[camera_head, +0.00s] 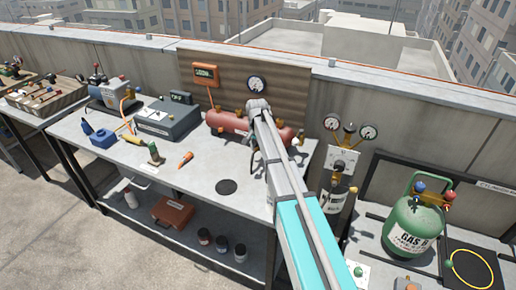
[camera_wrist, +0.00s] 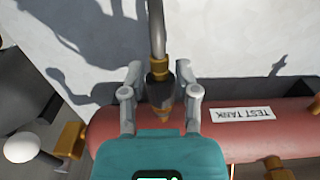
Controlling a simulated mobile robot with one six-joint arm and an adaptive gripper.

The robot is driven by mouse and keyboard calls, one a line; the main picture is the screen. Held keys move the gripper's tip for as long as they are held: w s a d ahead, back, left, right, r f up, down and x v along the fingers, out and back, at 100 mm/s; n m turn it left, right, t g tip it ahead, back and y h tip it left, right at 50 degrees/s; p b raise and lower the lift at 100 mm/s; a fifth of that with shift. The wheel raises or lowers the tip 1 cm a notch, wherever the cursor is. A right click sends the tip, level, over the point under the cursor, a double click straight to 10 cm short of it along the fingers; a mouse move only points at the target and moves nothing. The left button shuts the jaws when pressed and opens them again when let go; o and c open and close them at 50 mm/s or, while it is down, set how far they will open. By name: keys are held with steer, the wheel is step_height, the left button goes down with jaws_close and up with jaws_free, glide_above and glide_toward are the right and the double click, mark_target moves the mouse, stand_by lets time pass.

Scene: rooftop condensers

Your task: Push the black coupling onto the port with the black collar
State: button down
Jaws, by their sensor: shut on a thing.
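My gripper (camera_wrist: 160,82) is shut on the black coupling (camera_wrist: 159,76), which has brass parts and a grey hose running up from it. In the head view my gripper (camera_head: 257,108) is over the red test tank (camera_head: 228,121), and my arm hides part of the tank. In the wrist view the red tank (camera_wrist: 225,140) lies just below the coupling, with a "TEST TANK" label. A brass fitting (camera_wrist: 70,139) sticks out at its left. I cannot make out the black collar on any port, nor whether the coupling touches one.
A gauge (camera_head: 257,84) and an orange display (camera_head: 205,75) are on the wooden panel behind the tank. A grey box (camera_head: 168,119) and an orange-tipped tool (camera_head: 185,159) lie left on the bench. A green gas cylinder (camera_head: 412,231) stands at right. The front bench top is mostly clear.

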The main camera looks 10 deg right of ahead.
steer(key=shift+w, duration=0.1)
steer(key=shift+c, duration=1.4)
jaws_free()
steer(key=shift+s+a, duration=0.7)
steer(key=shift+s, duration=0.3)
steer(key=shift+s+a, duration=0.75)
steer(key=shift+s, duration=0.25)
steer(key=shift+s+a, duration=0.7)
steer(key=shift+s, duration=0.3)
steer(key=shift+r, duration=0.1)
